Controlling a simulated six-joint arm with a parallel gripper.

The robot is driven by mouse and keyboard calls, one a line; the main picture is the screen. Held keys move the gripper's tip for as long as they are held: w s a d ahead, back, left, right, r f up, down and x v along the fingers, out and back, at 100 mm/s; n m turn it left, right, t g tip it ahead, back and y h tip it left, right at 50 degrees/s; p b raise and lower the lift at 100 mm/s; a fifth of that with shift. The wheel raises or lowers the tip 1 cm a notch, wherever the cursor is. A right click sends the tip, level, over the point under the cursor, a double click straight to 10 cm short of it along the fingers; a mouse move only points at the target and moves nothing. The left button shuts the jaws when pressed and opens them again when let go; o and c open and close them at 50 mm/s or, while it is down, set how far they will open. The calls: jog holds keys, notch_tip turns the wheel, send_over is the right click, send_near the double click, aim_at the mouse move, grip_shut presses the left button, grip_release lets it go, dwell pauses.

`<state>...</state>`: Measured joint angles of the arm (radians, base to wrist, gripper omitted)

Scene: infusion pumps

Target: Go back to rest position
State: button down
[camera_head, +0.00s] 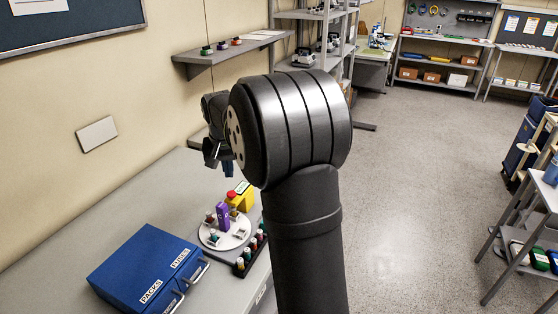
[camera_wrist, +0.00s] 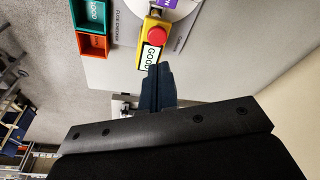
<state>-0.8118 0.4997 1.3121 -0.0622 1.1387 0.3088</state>
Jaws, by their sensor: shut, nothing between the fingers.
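My gripper (camera_head: 222,160) hangs above the far part of the grey bench, partly hidden behind my own black arm. In the wrist view the dark blue fingers (camera_wrist: 158,72) are together with nothing between them. They point toward a yellow box (camera_wrist: 145,35) with a red button (camera_wrist: 157,34) and a GOOD label (camera_wrist: 151,57).
A blue case (camera_head: 146,265) labelled PACKS and FUSES lies on the bench (camera_head: 120,217). A dark rack (camera_head: 250,257) of small coloured items sits beside the plate. A wall shelf (camera_head: 232,54) and grey shelving (camera_head: 312,14) stand behind. Green (camera_wrist: 92,14) and orange (camera_wrist: 93,46) bins show in the wrist view.

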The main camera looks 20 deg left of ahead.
aim_at(231, 192)
jog(key=shift+f, duration=3.05)
jog(key=c, duration=1.7)
grip_release()
jog(key=shift+r, duration=0.2)
jog(key=o, duration=1.7)
jog(key=s+d+r+m+g, duration=0.1)
jog(key=s+r+m, duration=0.2)
jog(key=r+m, duration=0.2)
notch_tip(231, 192, up, 3)
jog(key=shift+s+f+m+g, duration=0.15)
jog(key=shift+s+m+g, duration=0.15)
jog(key=shift+m+g, duration=0.1)
notch_tip(231, 192, down, 10)
jog(key=shift+s+a+h, duration=0.15)
jog(key=shift+h, duration=0.15)
jog(key=shift+r, duration=0.3)
notch_tip(231, 192, up, 10)
jog(key=shift+d, duration=0.2)
